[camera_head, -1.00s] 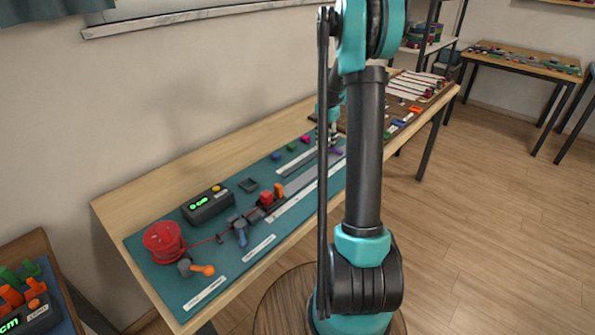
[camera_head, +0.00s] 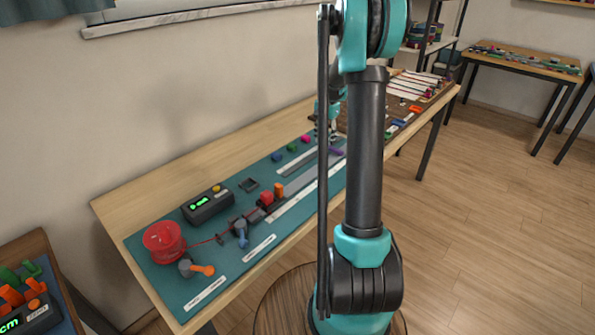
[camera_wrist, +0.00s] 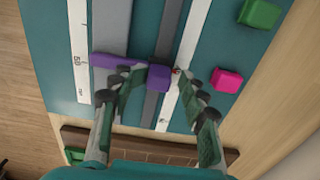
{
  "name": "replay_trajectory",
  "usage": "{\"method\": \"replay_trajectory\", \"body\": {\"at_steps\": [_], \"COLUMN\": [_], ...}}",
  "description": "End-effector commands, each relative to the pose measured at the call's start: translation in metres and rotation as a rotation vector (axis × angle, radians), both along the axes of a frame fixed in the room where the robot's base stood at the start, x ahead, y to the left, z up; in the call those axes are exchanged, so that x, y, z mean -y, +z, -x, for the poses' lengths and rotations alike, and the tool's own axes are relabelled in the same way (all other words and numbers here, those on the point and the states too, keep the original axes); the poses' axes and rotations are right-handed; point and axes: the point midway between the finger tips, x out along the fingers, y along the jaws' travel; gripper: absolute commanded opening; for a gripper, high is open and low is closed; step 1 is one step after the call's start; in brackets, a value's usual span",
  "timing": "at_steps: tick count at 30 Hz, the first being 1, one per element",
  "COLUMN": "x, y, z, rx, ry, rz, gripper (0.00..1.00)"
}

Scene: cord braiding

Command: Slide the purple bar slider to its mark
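The purple bar slider shows in the wrist view as a long purple bar (camera_wrist: 113,60) lying across a grey strip, with a purple block (camera_wrist: 158,77) at its right end on a dark rail (camera_wrist: 165,45). A small red mark (camera_wrist: 176,70) shows on the white scale just right of the block. My gripper (camera_wrist: 166,82) is open, its fingertips on either side of the purple block, with a gap visible at the right. I cannot tell whether the left finger touches. In the head view my gripper (camera_head: 333,137) is partly hidden by my arm, near the purple bar (camera_head: 336,151).
A pink block (camera_wrist: 227,80) and a green block (camera_wrist: 259,14) sit right of the scale. A brown board (camera_wrist: 130,146) lies close behind the gripper. A red spool (camera_head: 164,242) and a dark display box (camera_head: 208,204) stand at the mat's near end.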

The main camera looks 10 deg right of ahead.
Motion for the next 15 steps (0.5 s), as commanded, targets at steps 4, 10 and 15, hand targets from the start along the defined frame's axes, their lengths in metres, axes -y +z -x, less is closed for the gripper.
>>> {"method": "replay_trajectory", "body": {"at_steps": [4,10,15], "x": [0.0,0.0,0.001], "y": [0.014,0.032,0.048], "z": [0.0,0.0,0.001], "rx": [0.0,-0.001,-0.001], "ry": [0.0,0.0,-0.001], "rz": [0.0,0.001,0.001], "gripper": [0.41,0.41,0.41]}}
